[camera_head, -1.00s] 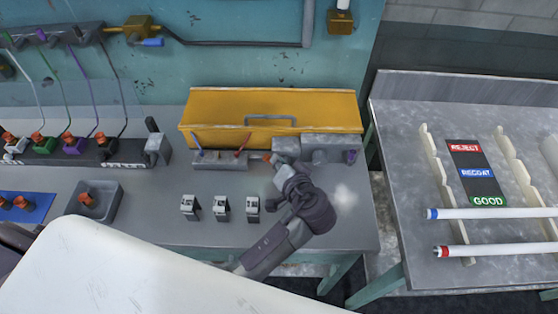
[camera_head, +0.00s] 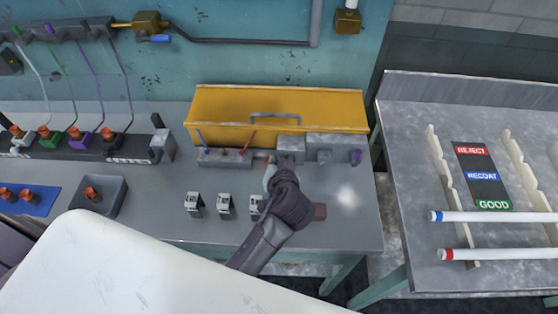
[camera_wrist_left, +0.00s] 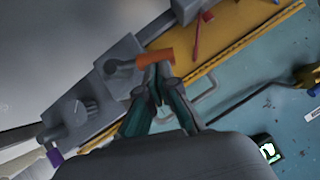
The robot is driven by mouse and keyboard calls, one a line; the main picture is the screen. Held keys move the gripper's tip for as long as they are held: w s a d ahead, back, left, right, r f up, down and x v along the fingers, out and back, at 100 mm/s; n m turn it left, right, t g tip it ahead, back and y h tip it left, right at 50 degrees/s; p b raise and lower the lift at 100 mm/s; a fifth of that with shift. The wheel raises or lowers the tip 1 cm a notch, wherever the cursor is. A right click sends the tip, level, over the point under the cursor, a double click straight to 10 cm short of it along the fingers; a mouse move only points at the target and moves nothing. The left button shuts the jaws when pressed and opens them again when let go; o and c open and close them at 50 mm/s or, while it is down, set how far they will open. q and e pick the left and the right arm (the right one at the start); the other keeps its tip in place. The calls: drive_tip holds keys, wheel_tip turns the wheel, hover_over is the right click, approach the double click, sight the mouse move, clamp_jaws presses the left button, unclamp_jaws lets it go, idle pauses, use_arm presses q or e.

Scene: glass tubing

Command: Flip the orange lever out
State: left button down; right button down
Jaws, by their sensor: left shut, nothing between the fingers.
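The orange lever (camera_wrist_left: 145,61) shows in the left wrist view as a short orange bar on the grey block of the fixture (camera_wrist_left: 112,68). My left gripper (camera_wrist_left: 160,76) is shut and empty, with its fingertips right beside the bar's free end. I cannot tell whether they touch it. In the head view my left gripper (camera_head: 277,164) is over the bench at the grey fixture (camera_head: 335,146), in front of the yellow box. My right gripper is not in view.
The yellow box (camera_head: 280,101) stands behind the fixture. Red (camera_head: 248,138) and blue (camera_head: 203,139) levers are to its left. Several small clips (camera_head: 225,204) stand in front. A second table (camera_head: 415,185) with racks and white tubes is at right.

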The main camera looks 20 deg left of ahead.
use_arm(q)
drive_tip(key=shift+s+a+f, duration=0.1)
drive_tip(key=shift+a+f, duration=0.35)
drive_tip(key=shift+f, duration=0.1)
drive_tip(key=shift+a, duration=0.1)
idle(0.4)
